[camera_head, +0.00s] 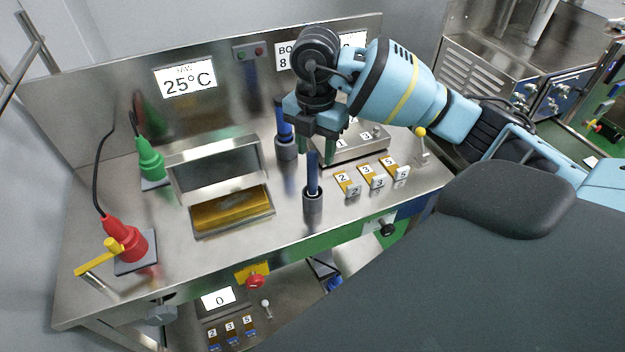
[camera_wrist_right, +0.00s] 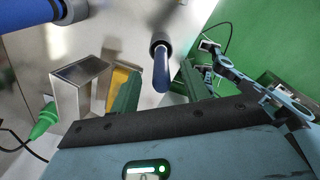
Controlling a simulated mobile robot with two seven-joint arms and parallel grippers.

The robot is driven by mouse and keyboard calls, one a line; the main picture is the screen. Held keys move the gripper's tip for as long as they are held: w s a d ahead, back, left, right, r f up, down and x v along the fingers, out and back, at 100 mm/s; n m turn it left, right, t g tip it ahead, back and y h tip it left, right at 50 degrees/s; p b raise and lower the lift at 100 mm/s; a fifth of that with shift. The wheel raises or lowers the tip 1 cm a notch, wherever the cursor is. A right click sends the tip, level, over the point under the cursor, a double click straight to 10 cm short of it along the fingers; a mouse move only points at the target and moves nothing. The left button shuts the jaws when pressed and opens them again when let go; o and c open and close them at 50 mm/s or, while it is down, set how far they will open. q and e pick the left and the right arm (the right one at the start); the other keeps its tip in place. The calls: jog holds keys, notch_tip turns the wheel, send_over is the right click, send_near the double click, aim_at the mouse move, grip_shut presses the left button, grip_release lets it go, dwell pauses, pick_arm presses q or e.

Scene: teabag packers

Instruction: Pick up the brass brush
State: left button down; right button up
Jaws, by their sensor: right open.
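Two upright blue handles stand in dark round holders on the steel bench: a front one (camera_head: 312,178) and a rear one (camera_head: 284,128). Whatever is below each handle is hidden in its holder, so I cannot tell which is the brass brush. My right gripper (camera_head: 316,154) is open and points down at the top of the front handle. In the right wrist view the front handle (camera_wrist_right: 161,70) shows between the open green fingers (camera_wrist_right: 158,92), with no clear sign of contact. My left gripper is not in view.
A steel frame and tray (camera_head: 233,225) with a yellow block (camera_head: 230,208) stand left of the front holder. Numbered yellow blocks (camera_head: 372,177) lie to the right. A green plug (camera_head: 150,162) and a red plug (camera_head: 128,243) are at the left.

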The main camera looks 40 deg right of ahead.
aim_at(312, 168)
jog(key=f, duration=0.2)
jog(key=a+f, duration=0.1)
jog(key=shift+s+f, duration=0.25)
jog(key=shift+f, duration=0.8)
jog(key=shift+c, duration=0.3)
grip_shut()
